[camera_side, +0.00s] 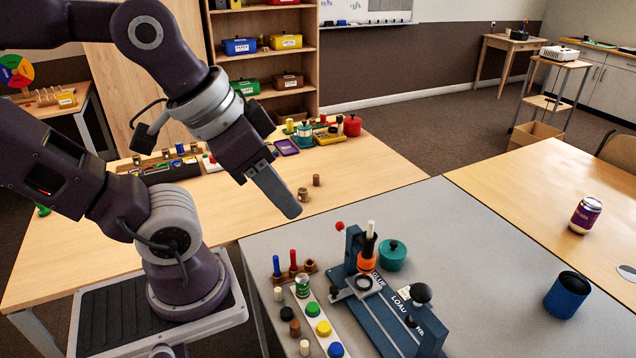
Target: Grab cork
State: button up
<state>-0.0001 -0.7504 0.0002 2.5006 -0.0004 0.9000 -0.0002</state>
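My gripper (284,203) hangs over the gap between the wooden table and the grey table, fingers pointing down and right. I see it side-on as one long dark finger, so its opening is hidden. Nothing shows held at its tip. Two small brown cylinders stand on the wooden table, just right of the gripper: a reddish-brown one (316,180) and a tan-brown one (303,194) with a darker band. Either could be the cork; I cannot tell which. Small pale pegs (278,294) and a brown one (295,328) stand at the grey table's left edge.
A blue press-like fixture (395,318) with an orange ring stands on the grey table (455,240), beside a teal lidded pot (392,255). A board with coloured discs (318,310) lies left of it. A blue cup (567,295) and a can (585,215) stand right.

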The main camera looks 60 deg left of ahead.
jog(key=shift+o, duration=0.2)
jog(key=shift+o, duration=1)
